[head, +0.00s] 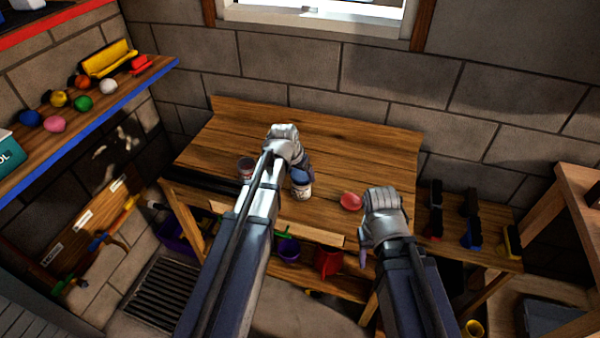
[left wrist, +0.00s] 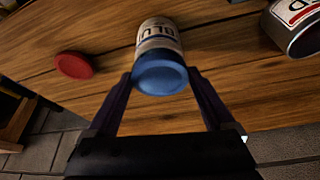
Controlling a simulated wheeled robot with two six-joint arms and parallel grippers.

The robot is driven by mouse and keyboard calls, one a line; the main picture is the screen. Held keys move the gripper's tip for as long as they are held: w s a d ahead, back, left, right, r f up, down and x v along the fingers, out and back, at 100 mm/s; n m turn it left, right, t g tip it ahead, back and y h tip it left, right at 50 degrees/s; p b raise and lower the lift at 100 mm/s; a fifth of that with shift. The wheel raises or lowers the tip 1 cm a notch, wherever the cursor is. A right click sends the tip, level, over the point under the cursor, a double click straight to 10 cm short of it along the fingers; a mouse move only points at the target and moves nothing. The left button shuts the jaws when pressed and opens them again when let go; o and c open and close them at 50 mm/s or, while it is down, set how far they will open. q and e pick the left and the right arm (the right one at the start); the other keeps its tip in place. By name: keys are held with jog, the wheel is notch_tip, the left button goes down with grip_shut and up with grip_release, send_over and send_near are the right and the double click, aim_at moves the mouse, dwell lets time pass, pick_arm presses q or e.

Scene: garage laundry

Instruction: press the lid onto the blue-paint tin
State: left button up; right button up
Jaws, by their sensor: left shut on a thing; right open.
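The blue-paint tin (head: 302,192) stands upright on the wooden workbench; its label also shows in the left wrist view (left wrist: 157,35). The blue lid (left wrist: 160,79) is at the tin's top, between the fingertips of my left gripper (left wrist: 161,76). In the head view, my left gripper (head: 303,173) reaches down over the tin from above and partly hides the lid. It is shut on the lid. I cannot tell whether the lid is fully seated on the rim. My right gripper (head: 366,250) is open and empty near the bench's front edge, its fingers mostly hidden by its housing.
A red lid (head: 350,201) lies on the workbench (head: 350,150) right of the blue tin. A tin with a red label (head: 246,168) stands to the left. The back of the bench is clear. A shelf with coloured balls (head: 82,103) is on the left wall.

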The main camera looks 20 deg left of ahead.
pick_arm(q)
jog(key=shift+s+f+b, duration=0.1)
jog(key=shift+f+b, duration=0.35)
jog(key=shift+b, duration=0.05)
dwell(0.9)
jog(key=shift+f, duration=0.1)
jog(key=o, duration=1)
jog(key=shift+o, duration=0.2)
jog(key=shift+r, duration=0.2)
jog(key=shift+r+p, duration=3.4)
jog(key=shift+p, duration=0.2)
grip_shut()
